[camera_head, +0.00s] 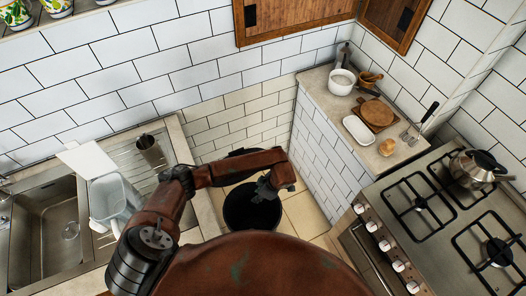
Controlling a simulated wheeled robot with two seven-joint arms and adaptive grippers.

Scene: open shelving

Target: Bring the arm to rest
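My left arm (160,225) is rust-red with dark joints. It comes up from the bottom left, bends at the elbow and reaches to the right across the middle of the view. My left gripper (266,190) hangs at its end, pointing down and to the left, over a black bin (250,214) on the floor. It is small and dark against the bin, so I cannot tell whether its fingers are open or shut. I see no object clearly held in it. My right gripper is not in view.
A steel sink (48,235) and a clear pitcher (112,205) are on the left counter. A gas stove (450,205) with a kettle (474,168) is at the right. The back-right counter holds a white pot (342,82), a round board (377,113) and a white dish (358,130).

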